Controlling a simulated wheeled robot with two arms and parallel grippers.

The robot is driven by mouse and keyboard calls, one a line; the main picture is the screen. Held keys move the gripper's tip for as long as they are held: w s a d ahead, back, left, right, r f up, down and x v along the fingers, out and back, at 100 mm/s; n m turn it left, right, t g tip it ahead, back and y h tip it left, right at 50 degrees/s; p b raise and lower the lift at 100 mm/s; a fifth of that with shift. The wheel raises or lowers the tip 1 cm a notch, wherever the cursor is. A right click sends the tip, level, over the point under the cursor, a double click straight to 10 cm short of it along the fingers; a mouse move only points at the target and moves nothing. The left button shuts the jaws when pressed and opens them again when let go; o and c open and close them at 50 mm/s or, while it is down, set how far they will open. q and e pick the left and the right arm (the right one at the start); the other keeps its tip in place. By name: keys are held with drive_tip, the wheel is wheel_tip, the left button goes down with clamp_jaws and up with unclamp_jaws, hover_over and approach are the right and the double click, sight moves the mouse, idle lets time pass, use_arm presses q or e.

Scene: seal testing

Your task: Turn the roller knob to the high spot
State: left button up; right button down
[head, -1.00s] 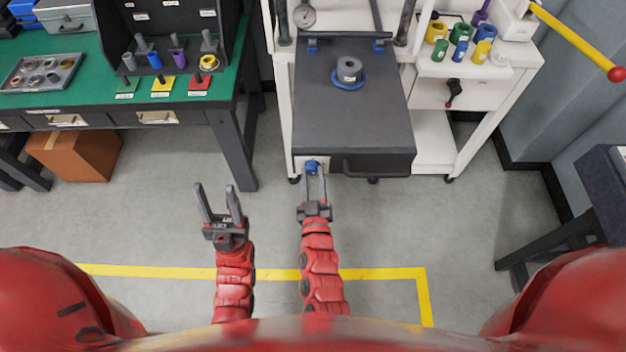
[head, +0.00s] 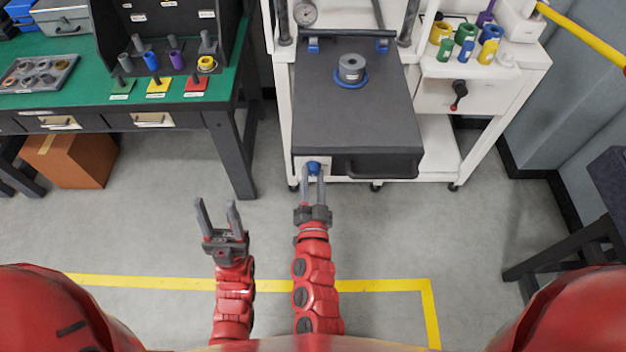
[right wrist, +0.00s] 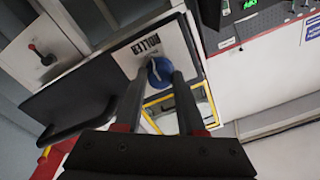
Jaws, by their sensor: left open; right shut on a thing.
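The blue roller knob (head: 313,168) sits on a pale plate at the front left corner of the dark box. It also shows in the right wrist view as a blue knob (right wrist: 160,72) under a plate (right wrist: 150,48) lettered "ROLLER". My right gripper (head: 313,180) is shut on the knob, one finger on each side. The right wrist view also shows its two fingers (right wrist: 158,85) against the knob. Any pointer or marked spot on the plate is too small to make out. My left gripper (head: 217,209) is open and empty, over the floor left of the right arm.
The dark box (head: 355,118) carries a grey roll on a blue ring (head: 351,75) and has a front handle (head: 380,168). A white cart (head: 480,95) holds coloured cylinders. A green bench (head: 60,98) stands left. The floor in front is clear.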

drive_tip(key=shift+m, duration=0.4)
drive_tip(key=c, duration=0.5)
unclamp_jaws()
drive_tip(key=shift+f, duration=0.1)
